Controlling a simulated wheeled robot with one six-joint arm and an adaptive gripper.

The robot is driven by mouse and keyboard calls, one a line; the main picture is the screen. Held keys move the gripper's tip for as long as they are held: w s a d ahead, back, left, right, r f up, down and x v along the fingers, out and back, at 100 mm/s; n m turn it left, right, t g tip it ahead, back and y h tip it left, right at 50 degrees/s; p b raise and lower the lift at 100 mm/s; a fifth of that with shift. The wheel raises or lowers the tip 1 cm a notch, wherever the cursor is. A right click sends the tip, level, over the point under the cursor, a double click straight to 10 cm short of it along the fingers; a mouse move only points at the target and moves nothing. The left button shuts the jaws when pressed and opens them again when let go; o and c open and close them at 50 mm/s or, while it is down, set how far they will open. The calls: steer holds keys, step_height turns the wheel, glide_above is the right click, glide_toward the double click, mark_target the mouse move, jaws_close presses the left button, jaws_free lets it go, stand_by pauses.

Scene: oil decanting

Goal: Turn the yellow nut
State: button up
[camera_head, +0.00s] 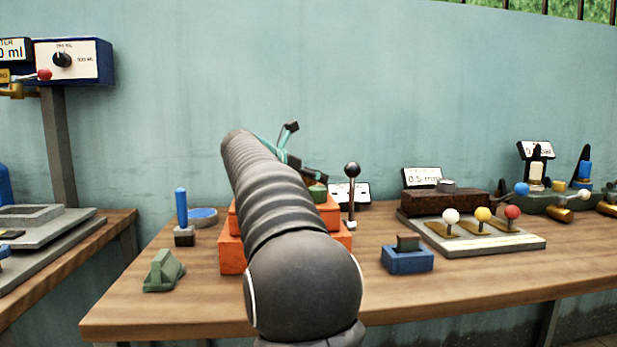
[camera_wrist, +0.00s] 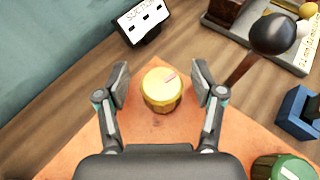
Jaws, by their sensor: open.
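The yellow nut (camera_wrist: 161,94) is a short ribbed cylinder with a small reddish mark on its top. It stands on the orange block (camera_wrist: 62,152) in the wrist view. My gripper (camera_wrist: 161,80) is open, with one finger on each side of the nut and a visible gap to it on both sides. In the head view my gripper (camera_head: 303,151) is over the orange block (camera_head: 230,252), and my arm covers much of the block. I cannot make out the nut in the head view.
A green knob (camera_wrist: 283,168) is on the orange block to the right. A black-ball lever (camera_head: 352,170) rises close beside the block and shows near my right finger in the wrist view (camera_wrist: 272,35). A small sign (camera_wrist: 141,21) stands behind. A blue block (camera_head: 407,260) sits right on the table.

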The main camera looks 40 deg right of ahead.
steer(key=c, duration=1.2)
steer(key=shift+o, duration=0.2)
steer(key=shift+w+m+g, duration=0.1)
steer(key=shift+m+g, duration=0.5)
steer(key=shift+g, duration=0.1)
steer(key=shift+m+g, duration=0.9)
steer(key=shift+g, duration=0.2)
steer(key=o, duration=1.2)
steer(key=shift+a, duration=0.1)
steer(key=shift+c, duration=0.2)
